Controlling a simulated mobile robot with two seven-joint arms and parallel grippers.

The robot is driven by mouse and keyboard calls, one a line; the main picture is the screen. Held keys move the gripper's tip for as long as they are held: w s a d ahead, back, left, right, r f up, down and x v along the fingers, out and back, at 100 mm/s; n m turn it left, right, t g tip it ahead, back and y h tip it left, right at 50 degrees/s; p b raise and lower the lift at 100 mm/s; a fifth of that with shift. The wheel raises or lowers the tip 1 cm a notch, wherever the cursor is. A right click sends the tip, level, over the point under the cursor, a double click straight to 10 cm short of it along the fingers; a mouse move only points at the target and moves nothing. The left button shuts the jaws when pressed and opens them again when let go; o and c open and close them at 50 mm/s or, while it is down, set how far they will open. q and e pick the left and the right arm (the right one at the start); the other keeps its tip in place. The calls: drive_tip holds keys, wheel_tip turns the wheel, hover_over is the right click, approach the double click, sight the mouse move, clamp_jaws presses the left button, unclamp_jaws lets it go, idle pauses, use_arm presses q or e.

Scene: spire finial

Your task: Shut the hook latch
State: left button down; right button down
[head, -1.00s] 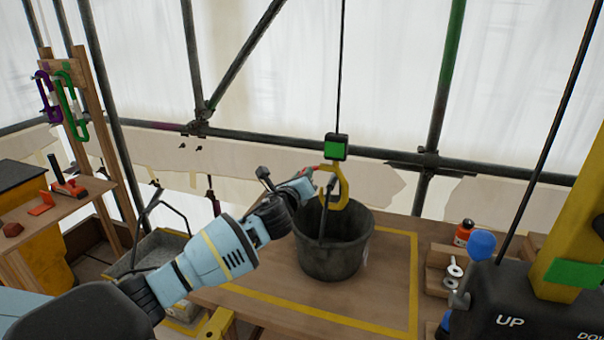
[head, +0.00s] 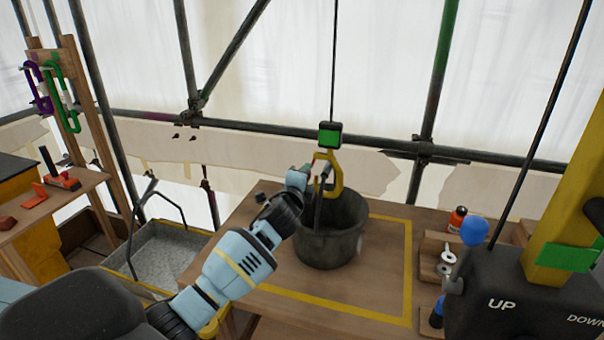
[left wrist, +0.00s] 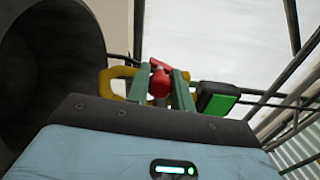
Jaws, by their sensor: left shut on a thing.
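The yellow hook (head: 335,178) hangs on a dark cable below a black and green block (head: 330,135), over the black bucket (head: 332,236). The bucket's handle rises to the hook. My left gripper (head: 309,172) is at the hook's left side. In the left wrist view, its two green fingers (left wrist: 161,88) are closed on the red latch (left wrist: 159,82), with the yellow hook (left wrist: 118,78) behind. The latch is small and partly hidden, so I cannot tell whether it closes the hook's mouth. My right gripper is not in view.
The bucket stands on a wooden table with a yellow outline (head: 385,312). A control box (head: 520,300) marked UP and DOWN is at right. A grey tub (head: 160,255) is at left. Scaffold poles and sheeting are behind.

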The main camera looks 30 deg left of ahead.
use_arm(q)
drive_tip(key=shift+w+d+f+n, duration=0.1)
drive_tip(key=shift+d+n, duration=0.25)
drive_tip(key=shift+n, duration=0.55)
drive_tip(key=shift+w+d+f+n, duration=0.1)
drive_tip(key=shift+d+n, duration=0.2)
drive_tip(key=shift+n, duration=0.6)
drive_tip(key=c, duration=1.2)
unclamp_jaws()
drive_tip(key=shift+s, duration=0.15)
drive_tip(key=v, duration=0.7)
drive_tip(key=shift+s, duration=0.3)
drive_tip(key=shift+d, duration=0.1)
